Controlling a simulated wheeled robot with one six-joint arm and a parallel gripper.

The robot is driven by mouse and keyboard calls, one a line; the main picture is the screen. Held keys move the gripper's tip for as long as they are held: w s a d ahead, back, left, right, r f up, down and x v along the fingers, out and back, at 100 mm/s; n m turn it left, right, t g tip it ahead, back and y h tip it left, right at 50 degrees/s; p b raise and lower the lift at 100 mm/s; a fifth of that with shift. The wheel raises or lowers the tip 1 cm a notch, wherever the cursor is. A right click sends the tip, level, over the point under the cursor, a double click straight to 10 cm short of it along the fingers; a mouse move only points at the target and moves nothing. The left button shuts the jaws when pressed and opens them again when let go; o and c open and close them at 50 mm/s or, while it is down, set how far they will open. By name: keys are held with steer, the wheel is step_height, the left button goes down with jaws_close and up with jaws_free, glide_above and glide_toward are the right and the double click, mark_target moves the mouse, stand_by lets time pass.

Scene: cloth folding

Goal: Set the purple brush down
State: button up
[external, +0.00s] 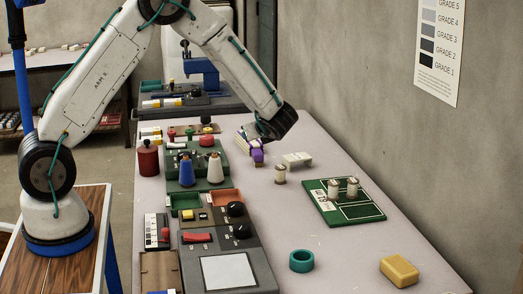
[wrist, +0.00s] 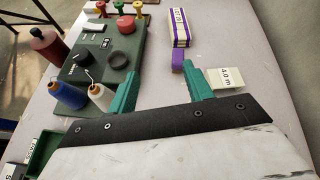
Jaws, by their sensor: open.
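The purple brush (external: 257,154), purple with a pale striped block, is on the pale table below the end of my arm. In the wrist view the brush (wrist: 180,28) lies just beyond the fingertips, its purple end (wrist: 177,61) close to the right finger. My gripper (wrist: 158,84) has its two teal fingers spread wide, with only bare table between them. In the external view my gripper (external: 263,138) is low over the brush, and its fingers are partly hidden there. I cannot tell whether the right finger touches the brush.
A green panel (wrist: 92,62) with blue and white cones stands left of the fingers. A white tag marked 4.0 m (wrist: 225,78) lies to the right. A green board (external: 343,211), a teal ring (external: 301,261) and a yellow block (external: 398,270) lie nearer.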

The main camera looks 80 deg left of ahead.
steer(key=s+d+r+n+h, duration=0.4)
steer(key=s+d+r+n, duration=0.4)
steer(key=s+d+r, duration=0.65)
steer(key=s+d+r+n+t+h, duration=0.2)
steer(key=s+d+n+h, duration=0.4)
steer(key=s+d, duration=1.3)
steer(key=s+h, duration=0.1)
steer(key=h, duration=0.1)
steer(key=shift+s+d+h, duration=0.15)
steer(key=shift+s+h, duration=0.15)
